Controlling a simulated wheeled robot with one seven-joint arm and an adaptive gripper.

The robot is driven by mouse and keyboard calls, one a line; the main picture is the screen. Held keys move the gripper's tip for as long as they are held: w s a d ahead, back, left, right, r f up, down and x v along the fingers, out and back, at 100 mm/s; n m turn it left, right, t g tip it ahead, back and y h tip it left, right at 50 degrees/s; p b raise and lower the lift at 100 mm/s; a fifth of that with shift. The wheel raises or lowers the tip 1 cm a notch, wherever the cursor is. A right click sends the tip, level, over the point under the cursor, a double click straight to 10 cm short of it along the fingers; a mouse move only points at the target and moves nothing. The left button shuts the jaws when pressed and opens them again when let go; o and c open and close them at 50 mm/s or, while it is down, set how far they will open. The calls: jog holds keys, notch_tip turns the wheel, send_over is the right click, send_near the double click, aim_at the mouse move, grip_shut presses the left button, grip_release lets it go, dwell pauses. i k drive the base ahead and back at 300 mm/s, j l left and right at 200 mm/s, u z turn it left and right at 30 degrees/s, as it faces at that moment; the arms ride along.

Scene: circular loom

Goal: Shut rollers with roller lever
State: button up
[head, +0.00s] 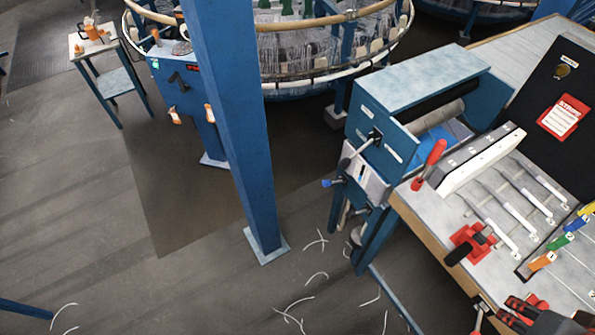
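The blue roller housing (425,75) stands at the right, at the workbench's left end. Inside it a pale grey roller (437,117) lies below a dark roller-like bar (445,98); I cannot tell whether they touch. On the housing's near side face a metal lever (361,149) runs from a black hub (375,137) down and to the left. This looks like the roller lever. Below it a blue-knobbed handle (332,182) sticks out to the left. My gripper does not show in the head view.
A blue post (232,110) stands left of the housing. The workbench (425,205) carries a red-handled clamp (430,163), metal rods and red-and-black items (520,310). The circular loom (320,65) is behind. Pale scraps lie on the floor (130,280), which is otherwise open at left.

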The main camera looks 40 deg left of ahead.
aim_at(345, 162)
jog(key=u, duration=1.5)
jog(key=i+j+z, duration=0.1)
jog(key=z, duration=0.15)
jog(key=j, duration=0.1)
